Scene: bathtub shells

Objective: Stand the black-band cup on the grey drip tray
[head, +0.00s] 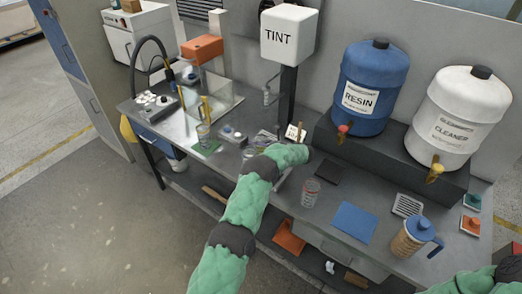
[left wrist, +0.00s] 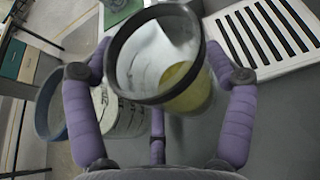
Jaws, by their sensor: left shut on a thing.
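The black-band cup (left wrist: 178,88) is between the purple fingers of my left gripper (left wrist: 158,58) in the left wrist view. It is clear, with a dark rim and yellow contents. My left gripper is shut on it. In the head view my green left arm covers the gripper and the held cup. A pale slotted tray (left wrist: 280,32) lies beyond the cup at the upper right of the left wrist view. A pale slotted tray also shows on the bench at the right of the head view (head: 407,205); I cannot tell whether they are the same. My right gripper is not visible.
A clear cup (head: 310,193) stands right of my arm. A blue mat (head: 355,222) and a blue-lidded jug (head: 415,238) are farther right. The tint dispenser (head: 287,35), resin tank (head: 368,85) and cleaner tank (head: 455,115) stand behind.

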